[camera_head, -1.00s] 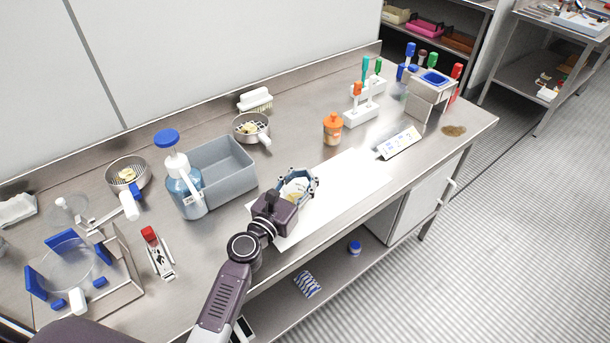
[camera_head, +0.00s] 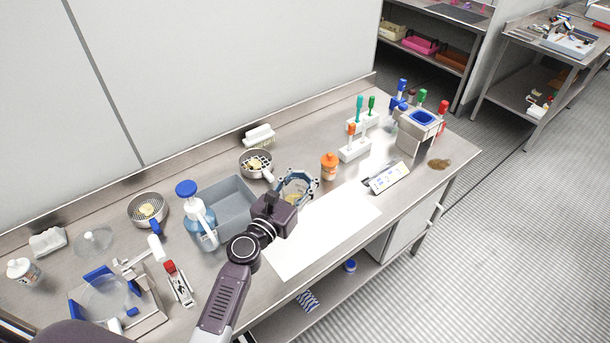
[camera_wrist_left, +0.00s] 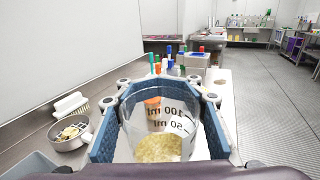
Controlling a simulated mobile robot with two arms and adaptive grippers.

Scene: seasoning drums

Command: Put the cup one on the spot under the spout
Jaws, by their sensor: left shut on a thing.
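My left gripper (camera_head: 296,184) is shut on a clear cup (camera_wrist_left: 160,121) with volume marks. Its blue pads press the cup from both sides in the left wrist view. Yellowish grains lie in the bottom of the cup, which looks upright. In the head view the gripper is over the counter, near the far edge of a white sheet, and mostly hides the cup. A grey dispenser box (camera_head: 417,133) with a blue-rimmed top stands at the counter's far right end. I cannot make out its spout. My right gripper is not in view.
An orange-capped jar (camera_head: 329,166) stands just beyond the gripper. The white sheet (camera_head: 325,236) is clear.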

